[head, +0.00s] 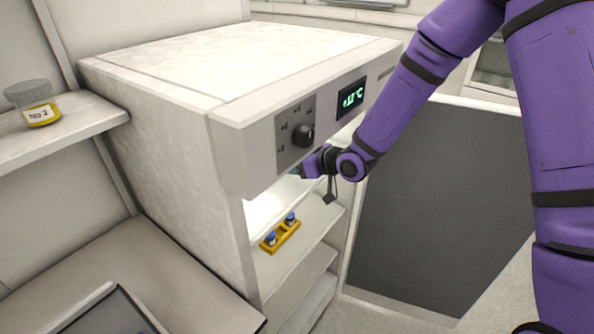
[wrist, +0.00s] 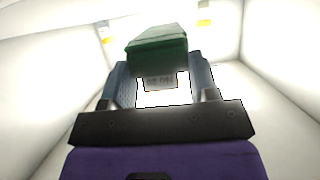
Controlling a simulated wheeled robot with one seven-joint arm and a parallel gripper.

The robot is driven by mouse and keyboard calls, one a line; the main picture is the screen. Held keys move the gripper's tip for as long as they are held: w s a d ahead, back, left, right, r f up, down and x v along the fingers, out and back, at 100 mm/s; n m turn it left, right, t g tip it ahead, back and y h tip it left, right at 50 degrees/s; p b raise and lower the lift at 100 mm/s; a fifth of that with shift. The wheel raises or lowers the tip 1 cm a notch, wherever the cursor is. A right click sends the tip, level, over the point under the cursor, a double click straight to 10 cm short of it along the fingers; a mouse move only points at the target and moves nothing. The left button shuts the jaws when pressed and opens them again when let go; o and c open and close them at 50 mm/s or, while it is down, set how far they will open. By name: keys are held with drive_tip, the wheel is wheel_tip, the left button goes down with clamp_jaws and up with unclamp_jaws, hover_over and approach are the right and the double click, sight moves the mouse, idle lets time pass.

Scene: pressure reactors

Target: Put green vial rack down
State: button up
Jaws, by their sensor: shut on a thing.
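The green vial rack (wrist: 158,48) shows in the wrist view, held between the two fingers of my gripper (wrist: 160,78). Whether the rack touches a shelf cannot be told.
A yellow rack (head: 280,237) with blue-topped vials stands on a cabinet shelf (head: 305,240) below my gripper. The cabinet (head: 180,130) has a knob and green display. Its dark door (head: 440,200) stands open at right.

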sight(297, 181)
drive_tip(key=shift+w+f, duration=0.15)
drive_tip(key=shift+f, duration=1.65)
drive_tip(key=shift+f, duration=0.1)
drive_tip(key=o, duration=1)
